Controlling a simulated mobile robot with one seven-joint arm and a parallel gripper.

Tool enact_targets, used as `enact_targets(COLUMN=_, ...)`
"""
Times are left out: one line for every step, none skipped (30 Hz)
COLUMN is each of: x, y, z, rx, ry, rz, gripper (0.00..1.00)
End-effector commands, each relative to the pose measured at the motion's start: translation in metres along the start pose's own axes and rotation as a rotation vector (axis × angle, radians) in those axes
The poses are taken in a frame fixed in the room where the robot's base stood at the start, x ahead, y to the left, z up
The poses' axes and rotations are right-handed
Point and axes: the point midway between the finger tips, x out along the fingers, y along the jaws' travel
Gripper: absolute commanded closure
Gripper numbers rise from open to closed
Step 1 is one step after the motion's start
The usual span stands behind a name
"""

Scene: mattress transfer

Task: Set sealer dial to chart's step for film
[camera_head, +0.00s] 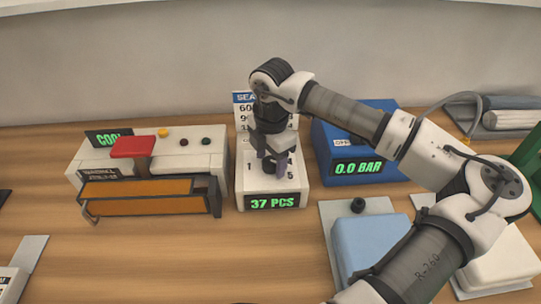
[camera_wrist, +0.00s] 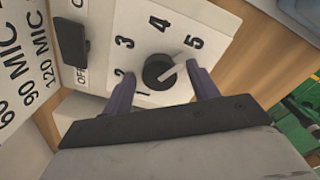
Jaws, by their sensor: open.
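The dial (camera_wrist: 160,72) is a round black knob with a white pointer line, on a white panel numbered 1 to 5. The pointer aims up and right, toward the 5. My gripper (camera_wrist: 162,82) is open, its two purple fingers on either side of the knob; I cannot tell whether they touch it. In the head view my gripper (camera_head: 273,160) is over the white dial box (camera_head: 272,203), hiding the knob. The chart (camera_head: 241,113) stands behind it, partly covered by my arm. The wrist view shows its 60, 90 and 120 MIC rows (camera_wrist: 25,85); their steps are out of view.
The sealer (camera_head: 190,160), with a red handle and a "COOL" display, is left of the dial box. A blue "0.0 BAR" unit (camera_head: 330,145) stands close on its right. A black switch (camera_wrist: 73,42) marked OFF is beside the dial. Wood is bare in front.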

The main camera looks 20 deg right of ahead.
Motion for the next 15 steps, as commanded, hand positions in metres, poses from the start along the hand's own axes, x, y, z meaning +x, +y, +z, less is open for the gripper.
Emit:
enact_targets(x=0.0007, y=0.0001, z=-0.0001, rx=0.0, ry=0.0, rz=0.0, gripper=0.41)
enact_targets(x=0.001, y=0.0001, z=-0.0001, rx=0.0, ry=0.0, rz=0.0, gripper=0.41)
enact_targets(x=0.0011, y=0.0001, z=0.0, rx=0.0, ry=0.0, rz=0.0, gripper=0.41)
enact_targets(x=0.0012, y=0.0001, z=0.0, rx=0.0, ry=0.0, rz=0.0, gripper=0.41)
enact_targets(x=0.0011, y=0.0001, z=0.0, rx=0.0, ry=0.0, rz=0.0, gripper=0.41)
enact_targets(x=0.0011, y=0.0001, z=0.0, rx=0.0, ry=0.0, rz=0.0, gripper=0.41)
enact_targets(x=0.0011, y=0.0001, z=0.0, rx=0.0, ry=0.0, rz=0.0, gripper=0.41)
enact_targets(x=0.001, y=0.0001, z=0.0, rx=0.0, ry=0.0, rz=0.0, gripper=0.43)
enact_targets(x=0.001, y=0.0001, z=0.0, rx=0.0, ry=0.0, rz=0.0, gripper=0.49)
enact_targets(x=0.001, y=0.0001, z=0.0, rx=0.0, ry=0.0, rz=0.0, gripper=0.53)
enact_targets(x=0.0009, y=0.0001, z=0.0, rx=0.0, ry=0.0, rz=0.0, gripper=0.56)
enact_targets(x=0.0009, y=0.0001, z=0.0, rx=0.0, ry=0.0, rz=0.0, gripper=0.62)
enact_targets(x=0.0009, y=0.0002, z=0.0, rx=0.0, ry=0.0, rz=0.0, gripper=0.66)
enact_targets(x=0.0009, y=0.0001, z=0.0, rx=0.0, ry=0.0, rz=0.0, gripper=0.7)
enact_targets(x=0.0008, y=0.0001, z=0.0, rx=0.0, ry=0.0, rz=0.0, gripper=0.75)
